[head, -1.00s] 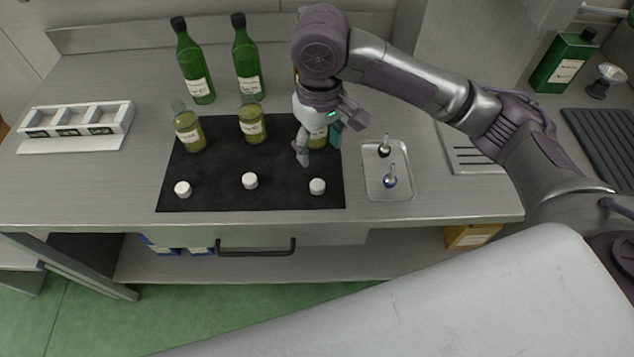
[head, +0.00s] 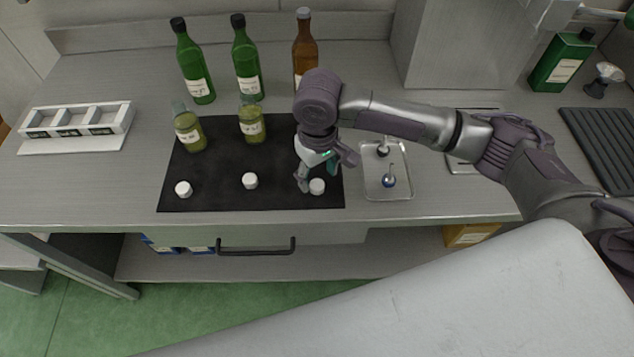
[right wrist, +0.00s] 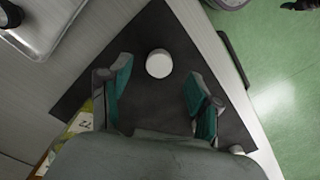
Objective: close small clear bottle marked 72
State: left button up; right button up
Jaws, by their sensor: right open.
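The small clear bottle marked 72 shows partly at the lower left of the right wrist view, with its label (right wrist: 80,122); in the head view my arm hides it. A white cap (head: 317,187) lies at the front right of the black mat (head: 215,170). My right gripper (head: 317,176) is open and pointed down just over this cap. In the right wrist view the cap (right wrist: 159,63) appears between the spread fingers, with gaps on both sides. My left gripper is not in view.
Two other small bottles (head: 188,132) (head: 252,124) and two white caps (head: 183,188) (head: 250,181) are on the mat. Tall green bottles (head: 193,62) and a brown one (head: 304,45) stand behind. A metal tray (head: 400,188) lies to the right, a white rack (head: 75,120) left.

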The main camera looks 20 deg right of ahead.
aim_at(317, 184)
notch_tip(317, 184, down, 3)
jog(key=shift+w+f, duration=0.1)
jog(key=shift+f, duration=0.1)
jog(key=c, duration=0.8)
